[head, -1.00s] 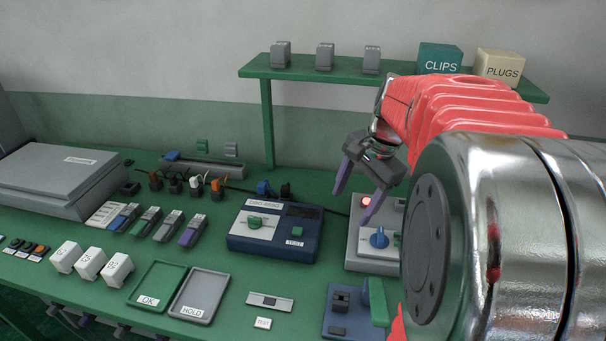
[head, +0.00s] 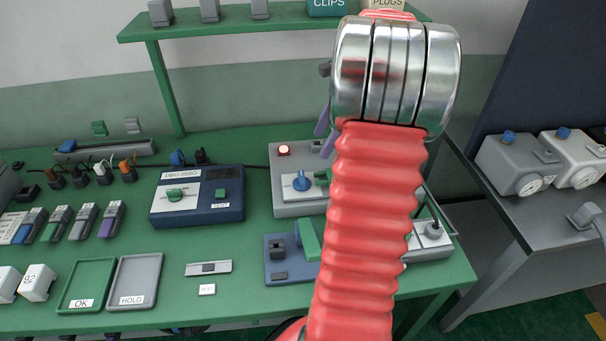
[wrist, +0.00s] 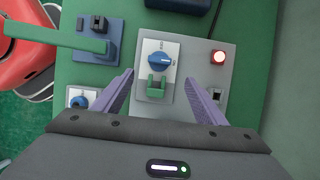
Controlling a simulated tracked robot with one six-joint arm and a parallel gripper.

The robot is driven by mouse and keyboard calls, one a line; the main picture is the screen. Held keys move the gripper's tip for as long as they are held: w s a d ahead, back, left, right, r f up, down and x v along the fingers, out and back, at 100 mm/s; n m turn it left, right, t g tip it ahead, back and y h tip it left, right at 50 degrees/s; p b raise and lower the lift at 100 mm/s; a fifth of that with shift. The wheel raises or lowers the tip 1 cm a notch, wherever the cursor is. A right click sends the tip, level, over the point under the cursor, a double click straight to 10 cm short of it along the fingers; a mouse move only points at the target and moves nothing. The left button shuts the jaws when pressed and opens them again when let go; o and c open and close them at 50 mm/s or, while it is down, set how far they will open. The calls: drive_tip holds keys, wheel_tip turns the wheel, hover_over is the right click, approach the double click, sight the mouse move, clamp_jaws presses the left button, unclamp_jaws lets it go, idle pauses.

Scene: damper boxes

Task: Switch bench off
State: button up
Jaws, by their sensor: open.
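The grey bench box (head: 290,203) stands at the middle right of the green bench, partly hidden behind my arm. It carries a lit red lamp (head: 284,150), a blue knob (head: 301,181) and a green part beside the knob (head: 322,178). The wrist view shows its lit lamp (wrist: 218,57), the blue knob on a white plate (wrist: 160,61) and a green lever-like part (wrist: 157,88). My gripper (wrist: 159,77) is open and empty, its purple fingers on either side of the knob plate. In the head view only parts of the fingers show.
A blue box labelled DBG (head: 197,213) stands left of the grey box. A small blue fixture with a green handle (head: 308,240) is in front. The OK tray (head: 86,286) and HOLD tray (head: 133,283) lie front left. A shelf (head: 230,24) hangs above the back.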

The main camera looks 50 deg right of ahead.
sight(302, 176)
drive_tip(key=x, duration=1.4)
drive_tip(key=shift+s+d, duration=0.1)
drive_tip(key=shift+c, duration=0.3)
drive_tip(key=c, duration=0.9)
drive_tip(key=shift+c, duration=0.4)
